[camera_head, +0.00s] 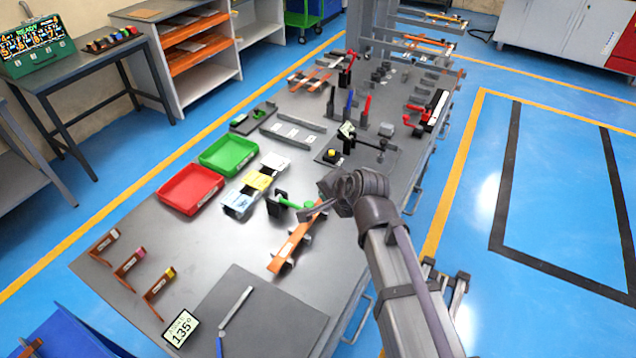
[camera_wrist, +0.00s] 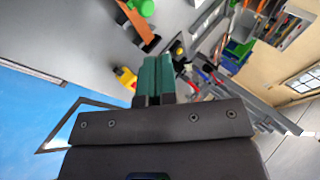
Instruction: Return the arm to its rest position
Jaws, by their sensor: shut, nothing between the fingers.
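My gripper (camera_wrist: 154,66) shows in the wrist view with its two green fingers pressed together. Nothing is held between them. In the head view my arm reaches in from the lower right, with its wrist above the right part of the grey workbench (camera_head: 190,262). The fingers are hard to make out there. An orange bar (camera_head: 296,240) on small supports lies on the bench just left of my wrist. It also shows at the top of the wrist view (camera_wrist: 133,22).
A red tray (camera_head: 190,188) and a green tray (camera_head: 229,155) stand left of my wrist. Small tools and fixtures crowd the bench beyond. An angle display (camera_head: 180,328) reads 135°. Three small labelled bent bars, including one (camera_head: 158,284), stand at the left. The blue floor at right is open.

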